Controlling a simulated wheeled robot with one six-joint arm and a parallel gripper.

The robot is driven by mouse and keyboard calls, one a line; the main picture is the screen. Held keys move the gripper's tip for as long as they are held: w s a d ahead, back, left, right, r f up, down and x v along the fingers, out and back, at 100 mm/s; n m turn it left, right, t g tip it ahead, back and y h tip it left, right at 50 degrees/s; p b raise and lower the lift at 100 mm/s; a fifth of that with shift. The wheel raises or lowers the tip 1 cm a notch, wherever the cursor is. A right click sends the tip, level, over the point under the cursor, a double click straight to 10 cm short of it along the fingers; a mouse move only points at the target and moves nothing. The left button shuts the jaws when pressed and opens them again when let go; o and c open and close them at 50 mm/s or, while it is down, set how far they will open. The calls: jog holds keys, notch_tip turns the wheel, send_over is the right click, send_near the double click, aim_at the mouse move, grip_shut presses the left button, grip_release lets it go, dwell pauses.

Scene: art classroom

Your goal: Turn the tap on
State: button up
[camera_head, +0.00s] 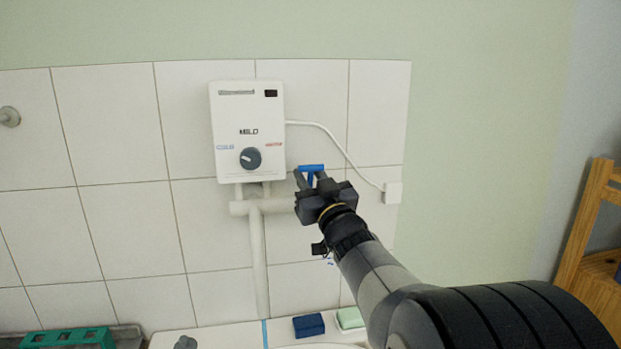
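The tap's blue T-shaped handle (312,167) shows in the head view, on the tiled wall just right of the white water heater. Its crossbar looks level. The tap's body is hidden behind my gripper. My gripper (311,180) is right at the handle, with its two dark fingers spread to either side of the blue stem. The fingers look apart. Whether either one touches the handle cannot be told.
A white water heater (247,108) with a dark knob hangs left of the tap, with white pipes (257,250) below it. A cable runs to a wall box (392,192). A blue sponge (309,325) and green soap (350,318) lie below. A wooden shelf (585,235) stands at right.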

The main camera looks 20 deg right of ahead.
jog(key=b+v, duration=0.1)
jog(key=v, duration=0.9)
jog(key=shift+s+b, duration=0.35)
jog(key=shift+b, duration=0.05)
jog(key=shift+f, duration=0.1)
jog(key=p+x, duration=0.2)
jog(key=x, duration=0.9)
jog(key=shift+p, duration=0.3)
jog(key=shift+f+b, duration=0.15)
jog(key=shift+b, duration=0.15)
